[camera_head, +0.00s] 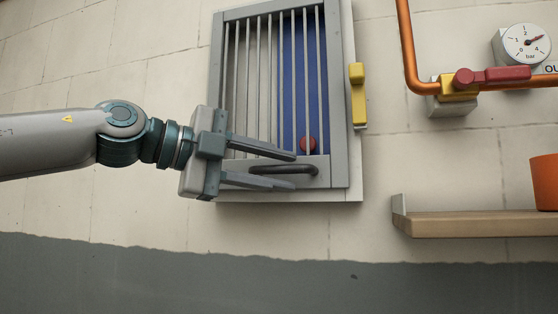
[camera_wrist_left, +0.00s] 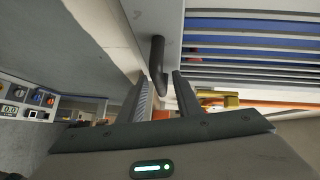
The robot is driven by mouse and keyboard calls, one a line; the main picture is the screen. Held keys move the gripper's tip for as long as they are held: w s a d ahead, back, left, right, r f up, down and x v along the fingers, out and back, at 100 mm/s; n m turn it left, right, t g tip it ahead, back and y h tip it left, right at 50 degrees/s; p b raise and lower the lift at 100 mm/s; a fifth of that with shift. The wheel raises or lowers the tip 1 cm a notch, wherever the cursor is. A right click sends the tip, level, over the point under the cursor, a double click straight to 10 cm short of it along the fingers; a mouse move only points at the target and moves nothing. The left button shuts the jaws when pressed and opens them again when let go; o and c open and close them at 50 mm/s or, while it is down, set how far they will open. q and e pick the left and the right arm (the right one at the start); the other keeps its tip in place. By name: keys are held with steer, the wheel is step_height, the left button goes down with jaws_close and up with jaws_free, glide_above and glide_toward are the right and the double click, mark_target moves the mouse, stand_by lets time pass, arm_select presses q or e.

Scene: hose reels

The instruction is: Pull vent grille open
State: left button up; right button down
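The vent grille (camera_head: 232,95) is a grey barred panel in a pale frame on the tiled wall, and it looks closed. Its dark bar handle (camera_head: 300,169) runs along the bottom rail. My left gripper (camera_head: 292,171) is open in front of the lower part of the grille, its fingers pointing right and overlapping the handle. In the left wrist view the dark handle (camera_wrist_left: 158,62) reaches toward the gap between the open fingers (camera_wrist_left: 162,92). I cannot tell whether the fingers touch it. Behind the bars are a blue panel and a red ball (camera_head: 308,144). My right gripper is not in view.
A yellow latch (camera_head: 358,95) sits on the right of the frame. An orange pipe (camera_head: 408,50) with a red-handled valve (camera_head: 492,76) and a gauge (camera_head: 526,43) is at upper right. A wooden shelf (camera_head: 470,224) with an orange pot (camera_head: 545,182) is at lower right.

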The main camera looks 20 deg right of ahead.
arm_select(q)
steer(key=shift+d, duration=0.25)
steer(key=shift+c, duration=0.7)
jaws_close()
steer(key=shift+a, duration=0.15)
